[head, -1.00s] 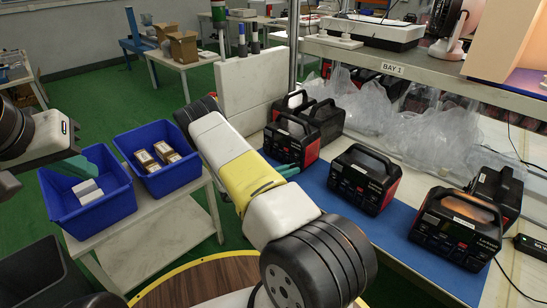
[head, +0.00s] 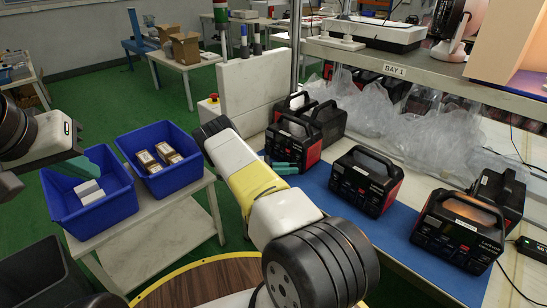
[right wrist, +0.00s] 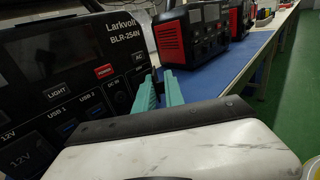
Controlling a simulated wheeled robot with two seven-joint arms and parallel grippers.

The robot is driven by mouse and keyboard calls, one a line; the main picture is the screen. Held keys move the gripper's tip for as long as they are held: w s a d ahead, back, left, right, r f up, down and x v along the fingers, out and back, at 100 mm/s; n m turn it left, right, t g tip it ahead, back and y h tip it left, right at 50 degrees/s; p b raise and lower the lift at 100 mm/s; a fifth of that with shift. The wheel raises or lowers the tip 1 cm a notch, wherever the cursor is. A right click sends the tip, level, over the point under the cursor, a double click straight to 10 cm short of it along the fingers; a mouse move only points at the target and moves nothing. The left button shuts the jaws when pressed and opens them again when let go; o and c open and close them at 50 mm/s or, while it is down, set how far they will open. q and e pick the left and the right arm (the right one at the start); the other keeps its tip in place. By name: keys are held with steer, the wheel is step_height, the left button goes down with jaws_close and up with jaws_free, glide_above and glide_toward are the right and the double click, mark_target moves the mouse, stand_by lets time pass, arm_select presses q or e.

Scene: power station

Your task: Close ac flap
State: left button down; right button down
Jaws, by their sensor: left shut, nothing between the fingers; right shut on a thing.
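Several black-and-red power stations stand on the blue mat. In the head view my right gripper (head: 285,168) is low at the front of the far-left power station (head: 292,141), partly behind my arm. In the right wrist view a black Larkvolt power station (right wrist: 70,80) fills the left, with its AC label (right wrist: 137,57) beside the teal fingers of my right gripper (right wrist: 160,92). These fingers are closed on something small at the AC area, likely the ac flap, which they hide. My left gripper (head: 72,168) is shut and empty over the left blue bin.
Two blue bins, left (head: 118,208) and right (head: 190,180), hold small boxes on a side table (head: 170,222). More power stations (head: 366,180) (head: 458,232) stand to the right on the blue mat (head: 390,235). A shelf (head: 430,85) with plastic wrap below it runs behind them.

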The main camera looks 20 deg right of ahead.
steer(key=c, duration=1.5)
jaws_free()
steer(key=shift+r, duration=0.1)
